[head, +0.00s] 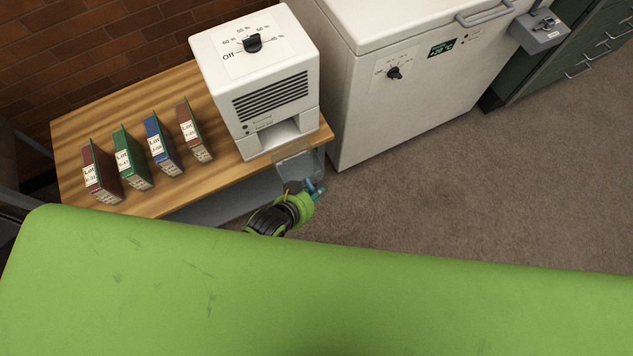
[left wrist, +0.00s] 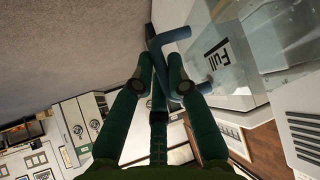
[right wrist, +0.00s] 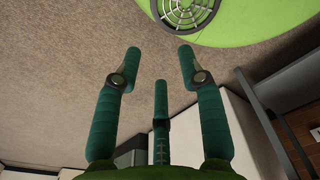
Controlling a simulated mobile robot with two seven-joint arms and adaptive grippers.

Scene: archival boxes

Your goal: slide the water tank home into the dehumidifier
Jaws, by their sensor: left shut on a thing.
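The white dehumidifier (head: 262,85) stands on the right end of a wooden table, with a dial on top, a front vent and an open bay (head: 280,138) low in front. The clear water tank (head: 298,168) is in front of that bay, near the table's edge; I cannot tell whether its rear is inside. In the left wrist view the tank (left wrist: 270,70) shows a "Full" label and a blue handle (left wrist: 158,48). My left gripper (head: 310,190) is shut on this handle. My right gripper (right wrist: 160,54) is open and empty, above the carpet.
Several coloured lot binders (head: 133,157) stand on the wooden table (head: 215,150) left of the dehumidifier. A white chest freezer (head: 420,85) stands close on its right. Green cabinets (head: 590,60) are at the far right. The carpet (head: 480,180) at right is clear.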

